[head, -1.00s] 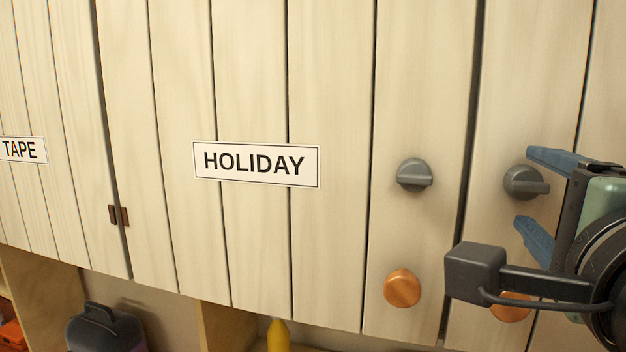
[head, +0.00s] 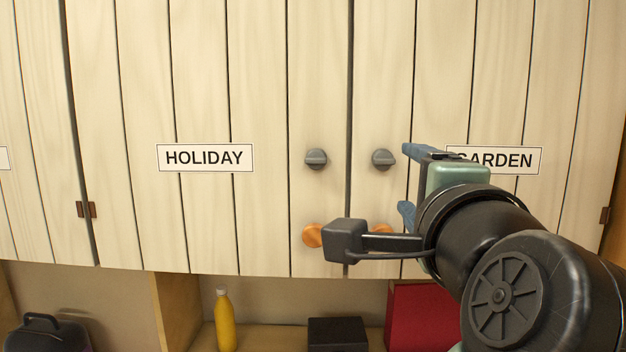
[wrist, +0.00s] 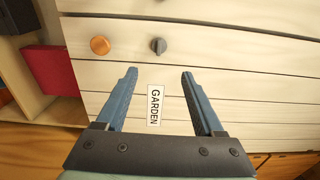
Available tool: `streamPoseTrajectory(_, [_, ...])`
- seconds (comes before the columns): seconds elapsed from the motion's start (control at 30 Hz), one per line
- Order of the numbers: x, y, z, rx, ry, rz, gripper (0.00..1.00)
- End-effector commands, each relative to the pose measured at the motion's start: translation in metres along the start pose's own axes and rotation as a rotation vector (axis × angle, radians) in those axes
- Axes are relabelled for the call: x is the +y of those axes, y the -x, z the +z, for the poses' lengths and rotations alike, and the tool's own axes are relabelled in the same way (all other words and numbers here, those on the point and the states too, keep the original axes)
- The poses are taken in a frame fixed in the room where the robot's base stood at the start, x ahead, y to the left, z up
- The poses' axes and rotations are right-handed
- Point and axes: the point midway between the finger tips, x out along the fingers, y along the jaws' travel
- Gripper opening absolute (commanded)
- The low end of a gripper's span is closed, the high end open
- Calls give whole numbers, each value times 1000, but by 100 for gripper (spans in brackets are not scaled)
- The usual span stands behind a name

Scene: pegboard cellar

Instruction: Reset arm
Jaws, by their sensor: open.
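My gripper (head: 405,180) is open, with its two blue fingers apart and nothing between them. It is raised in front of the cabinet doors at the right of the head view. In the wrist view the open fingers (wrist: 158,75) point toward the pale door that bears the GARDEN label (wrist: 155,105). In the head view my gripper partly covers the GARDEN label (head: 505,160) and one orange knob. Whether the fingertips touch the door cannot be told.
The left door bears a HOLIDAY label (head: 205,158), a grey knob (head: 316,159) and an orange knob (head: 312,235). The right door has another grey knob (head: 382,159). Below are a yellow bottle (head: 224,320), a black box (head: 337,334), a red box (head: 408,310) and a dark case (head: 45,335).

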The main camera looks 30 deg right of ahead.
Motion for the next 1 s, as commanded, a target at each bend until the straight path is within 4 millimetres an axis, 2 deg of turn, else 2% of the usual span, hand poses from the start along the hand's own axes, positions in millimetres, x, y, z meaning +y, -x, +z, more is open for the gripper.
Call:
streamPoseTrajectory(0.53, [1, 0, 0, 0, 3, -1, 70])
streamPoseTrajectory(0.67, [9, 2, 12, -4, 93, -44, 70])
streamPoseTrajectory(0.77, [19, 11, 39, -9, 288, -147, 70])
streamPoseTrajectory(0.87, [31, 32, 82, -9, 554, -310, 70])
streamPoseTrajectory(1.0, [49, 78, 148, 26, 892, -574, 70])
